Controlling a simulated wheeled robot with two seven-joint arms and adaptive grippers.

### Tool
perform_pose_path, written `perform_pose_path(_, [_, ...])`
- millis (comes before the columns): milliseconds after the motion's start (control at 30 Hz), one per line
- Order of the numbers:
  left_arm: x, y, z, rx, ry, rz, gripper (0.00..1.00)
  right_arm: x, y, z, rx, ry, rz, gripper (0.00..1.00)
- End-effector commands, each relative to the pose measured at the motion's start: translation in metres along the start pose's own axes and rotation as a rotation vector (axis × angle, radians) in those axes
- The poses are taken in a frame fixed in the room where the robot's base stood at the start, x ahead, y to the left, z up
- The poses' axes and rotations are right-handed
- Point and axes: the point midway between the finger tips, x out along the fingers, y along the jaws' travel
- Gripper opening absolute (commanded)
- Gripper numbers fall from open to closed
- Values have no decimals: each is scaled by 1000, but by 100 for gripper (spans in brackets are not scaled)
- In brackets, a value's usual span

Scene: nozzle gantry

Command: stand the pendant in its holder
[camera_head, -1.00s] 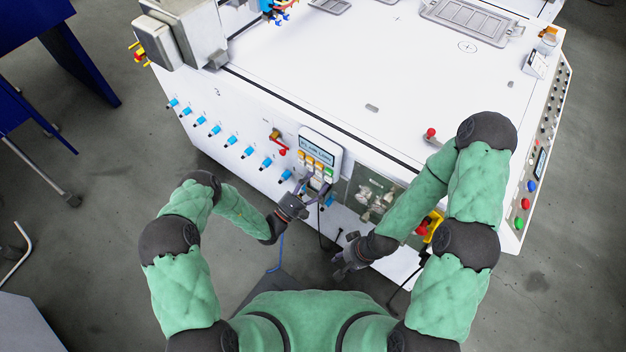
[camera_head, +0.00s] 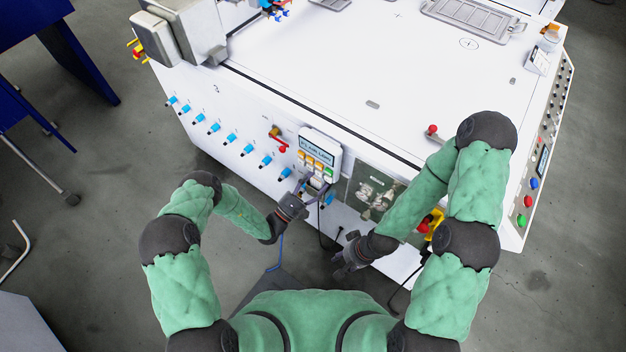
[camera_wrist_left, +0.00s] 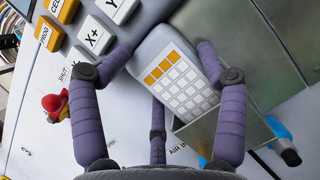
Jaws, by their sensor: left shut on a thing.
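The pendant (camera_head: 319,150) is a pale grey handset with a screen and orange, white and green keys, in front of the machine's front panel. My left gripper (camera_head: 312,187) is shut on its narrower lower part. In the left wrist view, the fingers (camera_wrist_left: 158,78) sit on both sides of the grip with its small keypad (camera_wrist_left: 170,75). The holder (camera_wrist_left: 243,122), a grey open box on the panel, is by the pendant's lower end. I cannot tell whether that end is inside it. My right gripper (camera_head: 343,252) looks open and empty, lower and to the right.
A row of blue fittings (camera_head: 231,138) and a red-handled valve (camera_head: 276,136) jut from the panel left of the pendant. A dark window (camera_head: 375,190) is to its right. A black cable hangs below. The white machine top (camera_head: 330,75) is mostly clear.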

Motion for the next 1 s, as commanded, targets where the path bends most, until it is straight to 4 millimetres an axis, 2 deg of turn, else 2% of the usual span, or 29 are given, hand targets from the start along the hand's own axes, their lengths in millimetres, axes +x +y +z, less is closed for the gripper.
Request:
perform_pose_path(133, [1,1,0,1,0,-1,14,0,0,0,0,0,0,40])
perform_pose_path(167, [1,1,0,1,0,-2,75,0,0,0,0,0,0,40])
perform_pose_path(233, [1,1,0,1,0,-1,95,0,0,0,0,0,0,40])
perform_pose_path(267, [1,0,0,1,0,-1,100,0,0,0,0,0,0,40])
perform_pose_path(667, [-3,0,0,-1,3,0,100,0,0,0,0,0,0,40])
perform_pose_path(767, [-13,0,-1,-1,4,1,100,0,0,0,0,0,0,40])
perform_pose_path(1000, [-56,1,-1,-1,6,4,100,0,0,0,0,0,0,40])
